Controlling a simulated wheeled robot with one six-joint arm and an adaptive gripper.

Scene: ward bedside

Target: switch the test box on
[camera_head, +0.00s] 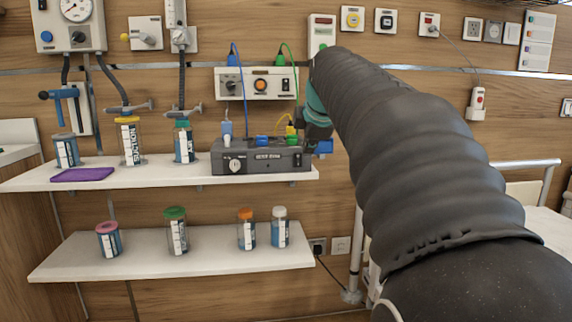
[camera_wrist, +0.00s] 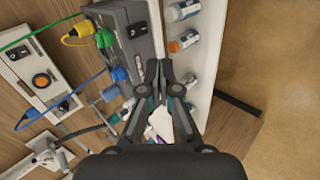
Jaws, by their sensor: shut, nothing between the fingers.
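The test box (camera_head: 262,158) is a dark grey case on the upper shelf, with a pale dial on its front and coloured plugs along its top. In the wrist view the box (camera_wrist: 148,42) is seen at an angle, with a black rocker switch (camera_wrist: 137,30) on one face. My gripper is at the box's right end in the head view, mostly hidden by my arm. In the wrist view my gripper (camera_wrist: 164,88) is shut and empty, its fingertips beside the box. I cannot tell whether they touch it. The switch's position is unclear.
A wall unit (camera_head: 257,84) with an orange button hangs above the box, joined to it by blue and green cables. Jars and a purple tray (camera_head: 82,175) stand left on the upper shelf (camera_head: 200,179). More jars stand on the lower shelf (camera_head: 150,262). A bed rail is at right.

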